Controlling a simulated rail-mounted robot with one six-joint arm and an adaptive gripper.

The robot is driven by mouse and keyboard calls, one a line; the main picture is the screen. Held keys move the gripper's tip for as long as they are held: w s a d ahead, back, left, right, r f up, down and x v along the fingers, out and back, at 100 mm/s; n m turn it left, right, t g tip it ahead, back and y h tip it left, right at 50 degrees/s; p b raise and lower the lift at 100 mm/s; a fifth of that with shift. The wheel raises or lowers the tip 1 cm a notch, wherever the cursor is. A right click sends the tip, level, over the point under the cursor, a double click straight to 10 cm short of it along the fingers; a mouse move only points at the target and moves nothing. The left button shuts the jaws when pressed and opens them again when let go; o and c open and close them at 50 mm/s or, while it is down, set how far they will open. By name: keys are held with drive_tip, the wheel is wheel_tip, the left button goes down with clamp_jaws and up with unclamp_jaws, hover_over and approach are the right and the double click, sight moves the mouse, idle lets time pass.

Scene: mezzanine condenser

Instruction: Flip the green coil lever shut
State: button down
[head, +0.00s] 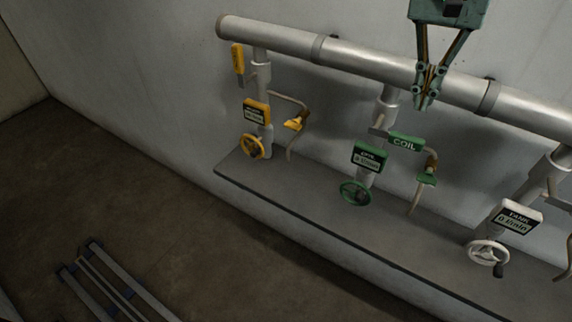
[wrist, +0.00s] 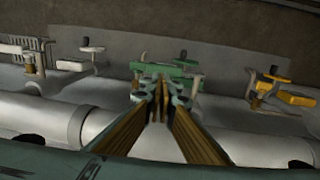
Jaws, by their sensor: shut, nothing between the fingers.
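The green coil lever (head: 405,143), lettered COIL, sticks out sideways to the right from its grey vertical pipe. In the wrist view green parts of this station (wrist: 175,68) lie just beyond the fingertips, which partly cover them. My gripper (head: 424,103) hangs from the top of the head view, in front of the big horizontal pipe and above the lever in the picture. Its fingers are together with nothing between them, as the wrist view (wrist: 163,90) also shows. I see a gap between fingertips and lever in the head view.
Below the lever are a green meter box (head: 369,156), a green handwheel (head: 355,192) and a green-handled tap (head: 427,179). A yellow station (head: 256,112) with an upright lever stands left, a white tank station (head: 517,218) right. The thick pipe (head: 368,62) runs behind my gripper.

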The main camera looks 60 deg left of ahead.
sight(410, 139)
drive_tip(key=shift+s+f, duration=0.1)
drive_tip(key=shift+f, duration=3.9)
drive_tip(key=shift+d, duration=0.1)
drive_tip(key=shift+d+f+b, duration=0.25)
drive_tip(key=shift+f+b, duration=0.15)
drive_tip(key=shift+f, duration=0.65)
drive_tip(key=shift+d, duration=0.1)
